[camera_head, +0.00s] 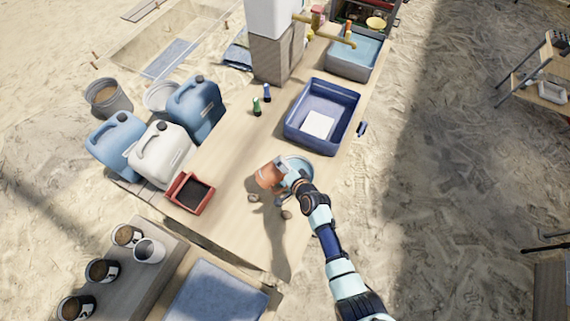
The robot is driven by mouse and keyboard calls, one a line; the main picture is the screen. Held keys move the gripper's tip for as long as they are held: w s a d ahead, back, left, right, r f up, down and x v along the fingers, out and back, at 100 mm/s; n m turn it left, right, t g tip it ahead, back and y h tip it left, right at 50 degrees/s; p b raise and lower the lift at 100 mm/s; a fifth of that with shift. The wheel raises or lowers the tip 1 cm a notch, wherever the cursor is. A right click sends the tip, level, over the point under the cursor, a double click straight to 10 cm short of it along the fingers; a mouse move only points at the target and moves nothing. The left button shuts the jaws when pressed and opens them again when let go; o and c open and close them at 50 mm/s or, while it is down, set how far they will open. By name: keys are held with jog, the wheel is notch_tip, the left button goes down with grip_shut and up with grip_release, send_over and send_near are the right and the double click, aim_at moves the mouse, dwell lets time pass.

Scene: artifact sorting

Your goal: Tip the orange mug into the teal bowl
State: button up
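The orange mug (268,176) is at my gripper (283,178), above the wooden table (229,218). It looks tilted, with its body to the left of the gripper. The fingers seem to be around the mug's right side, but they are too small and partly hidden to show whether they are closed. A pale teal bowl (301,162) lies just behind and to the right of the mug and gripper. My gripper covers part of the bowl, and its inside is hard to see.
A red tray (174,198) sits at the table's left edge. Small brown pieces (253,198) lie near the gripper. Two small bottles (257,107) stand farther back. The table's front left is clear.

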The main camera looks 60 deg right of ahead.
jog(key=shift+s+d+f+m+t+y+b, duration=0.2)
jog(key=shift+f+m+t+y+b, duration=0.25)
jog(key=shift+b, duration=1.15)
